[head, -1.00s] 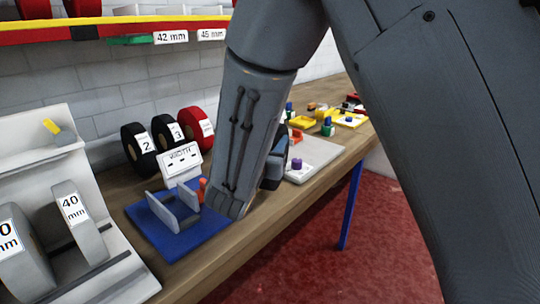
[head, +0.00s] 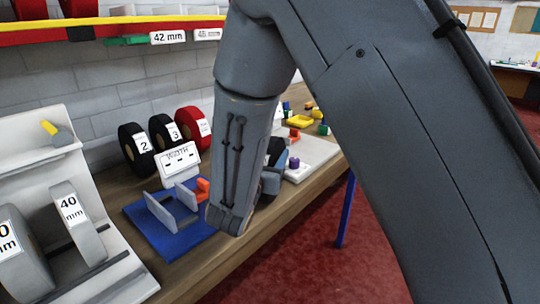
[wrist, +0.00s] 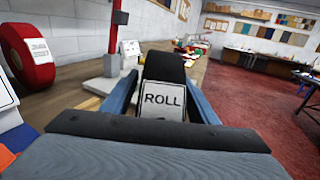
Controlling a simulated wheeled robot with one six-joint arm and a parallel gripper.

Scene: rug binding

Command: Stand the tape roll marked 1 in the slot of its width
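In the wrist view a black tape roll (wrist: 165,70) stands between the blue fingers of my gripper (wrist: 162,92). Its white label reads ROLL; the part below, where a number may be, is hidden by my gripper. The fingers appear closed against its sides. In the head view my arm hides most of my gripper; a dark part of the roll (head: 275,150) shows past it. At left is a pale rack (head: 100,255) with grey upright dividers, one labelled 40 mm (head: 72,208) and another whose label is cut off, ending in 0 mm.
A blue base (head: 160,235) holds grey upright plates and an orange piece, beside a WIDTH sign (head: 178,160). Black rolls 2 (head: 135,150) and 3 (head: 165,132) and a red roll (head: 192,124) stand behind. Small coloured parts lie farther along the bench.

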